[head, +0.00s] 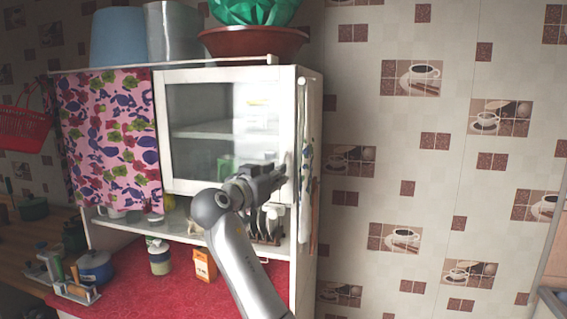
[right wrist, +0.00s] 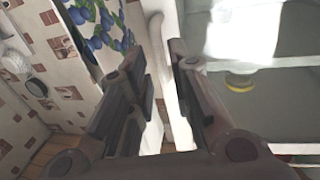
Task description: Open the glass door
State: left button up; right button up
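The glass door (head: 205,118) has a white frame and looks closed on the front of the white wall cabinet (head: 309,200). My right gripper (head: 281,172) is in front of the door's lower right part, beside the frame's right edge. In the right wrist view my right gripper (right wrist: 156,64) has its fingers apart. A white, handle-like upright bar (right wrist: 157,40) shows between the fingertips; whether they touch it I cannot tell. The door's glass (right wrist: 275,95) is to the right of the fingers there. My left gripper is not in view.
A floral cloth (head: 112,140) hangs over the cabinet's left half. A brown bowl (head: 254,42) and a blue pot (head: 119,37) stand on top. Dishes stand on the open shelf below the door. An orange box (head: 204,264) stands on the red counter (head: 135,287).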

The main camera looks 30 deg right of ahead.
jog(key=p+x, duration=0.2)
jog(key=x, duration=0.3)
jog(key=shift+w+d, duration=0.1)
jog(key=shift+f, duration=0.1)
grip_shut()
